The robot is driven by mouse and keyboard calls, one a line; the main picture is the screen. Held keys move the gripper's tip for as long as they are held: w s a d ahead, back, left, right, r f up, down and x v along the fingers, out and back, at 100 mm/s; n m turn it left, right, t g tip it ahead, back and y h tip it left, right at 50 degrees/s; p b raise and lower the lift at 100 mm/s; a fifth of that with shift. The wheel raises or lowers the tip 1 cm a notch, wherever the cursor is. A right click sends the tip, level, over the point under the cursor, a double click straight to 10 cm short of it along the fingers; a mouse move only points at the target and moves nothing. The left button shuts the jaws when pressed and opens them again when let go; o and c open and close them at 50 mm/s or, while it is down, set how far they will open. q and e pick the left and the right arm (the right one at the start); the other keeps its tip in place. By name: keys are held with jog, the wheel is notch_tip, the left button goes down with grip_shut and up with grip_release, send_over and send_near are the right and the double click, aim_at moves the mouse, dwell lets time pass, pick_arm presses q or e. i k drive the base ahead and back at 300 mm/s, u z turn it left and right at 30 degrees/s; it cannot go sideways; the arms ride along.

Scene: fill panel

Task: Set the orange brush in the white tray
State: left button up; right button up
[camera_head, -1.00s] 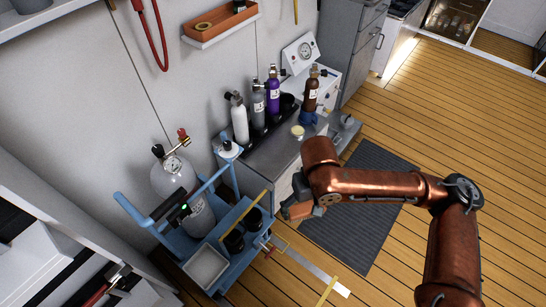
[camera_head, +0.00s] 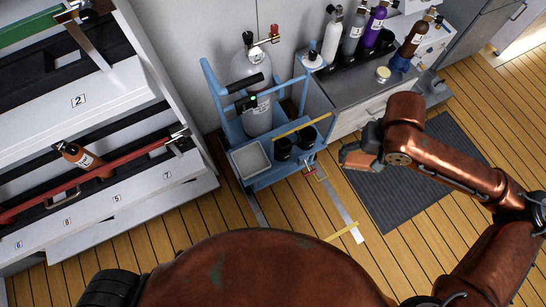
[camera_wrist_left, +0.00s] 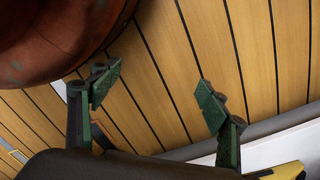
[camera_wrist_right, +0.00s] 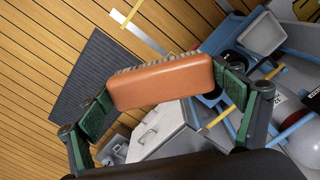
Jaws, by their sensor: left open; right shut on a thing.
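The orange brush (camera_wrist_right: 162,84) is clamped between the green fingertips of my right gripper (camera_wrist_right: 165,90) in the right wrist view, bristles facing away from the camera. In the head view the brush (camera_head: 360,157) shows at the end of my right arm, held in the air to the right of the blue cart. The white tray (camera_head: 250,160) sits on the cart's lower left part and looks empty. It also shows at the top right of the right wrist view (camera_wrist_right: 262,33). My left gripper (camera_wrist_left: 155,95) is open and empty above the wood floor.
The blue cart (camera_head: 226,126) also carries a grey gas cylinder (camera_head: 257,115) and two black cups (camera_head: 295,143) beside the tray. A yellow bar (camera_head: 303,126) runs above the cups. A grey cabinet (camera_head: 345,95) with bottles stands right of it; a white rack (camera_head: 120,210) stands left.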

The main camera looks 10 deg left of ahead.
aim_at(251, 162)
jog(key=k, duration=0.3)
jog(key=u, duration=2.75)
jog(key=k, duration=2)
jog(key=z, duration=0.5)
jog(key=i, duration=1)
